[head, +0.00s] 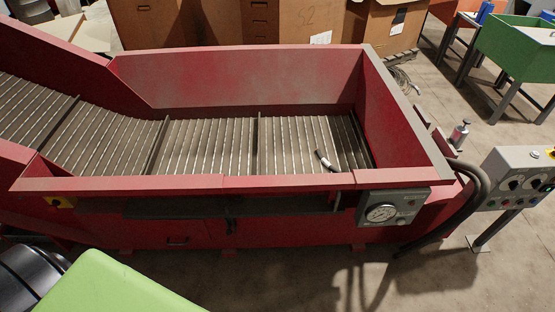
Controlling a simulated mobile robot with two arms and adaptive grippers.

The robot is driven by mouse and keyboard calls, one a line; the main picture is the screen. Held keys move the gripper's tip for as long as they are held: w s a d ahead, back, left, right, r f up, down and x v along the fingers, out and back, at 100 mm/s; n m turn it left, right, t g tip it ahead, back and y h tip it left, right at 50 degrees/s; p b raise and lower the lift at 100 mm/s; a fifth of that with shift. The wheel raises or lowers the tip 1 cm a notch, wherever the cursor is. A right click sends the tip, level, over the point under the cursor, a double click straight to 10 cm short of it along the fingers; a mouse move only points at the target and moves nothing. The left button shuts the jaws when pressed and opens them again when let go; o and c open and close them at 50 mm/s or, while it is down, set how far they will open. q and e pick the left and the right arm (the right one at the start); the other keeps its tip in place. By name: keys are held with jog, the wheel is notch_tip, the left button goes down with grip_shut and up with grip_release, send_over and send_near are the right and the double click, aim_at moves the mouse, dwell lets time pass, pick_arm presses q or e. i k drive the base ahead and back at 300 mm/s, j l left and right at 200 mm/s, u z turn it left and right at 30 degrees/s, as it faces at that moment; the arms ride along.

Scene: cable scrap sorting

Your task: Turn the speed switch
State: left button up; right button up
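A grey box with a round white-faced dial (381,213) is fixed to the front right of the red conveyor machine (120,186). A grey control panel (520,178) stands on a post at the right edge. It carries dark round knobs (514,183) and small coloured buttons, and the picture edge cuts it off. I cannot tell which control is the speed switch; labels are too small to read. Neither of my grippers is in view.
A short dark cable piece (325,160) lies on the slatted belt (210,146). Black hoses (470,190) curve between machine and panel. A green surface (110,289) fills the lower left. Cardboard boxes (305,22) stand behind. The floor in front is clear.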

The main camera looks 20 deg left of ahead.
aim_at(512, 185)
jog(key=i+l+z, duration=0.15)
jog(key=i+l, duration=0.3)
jog(key=i+l+z, duration=0.15)
jog(key=i+l, duration=0.3)
jog(key=i+l+z, duration=0.15)
jog(key=i+l, duration=0.25)
jog(key=i+l+z, duration=0.2)
jog(key=i, duration=0.4)
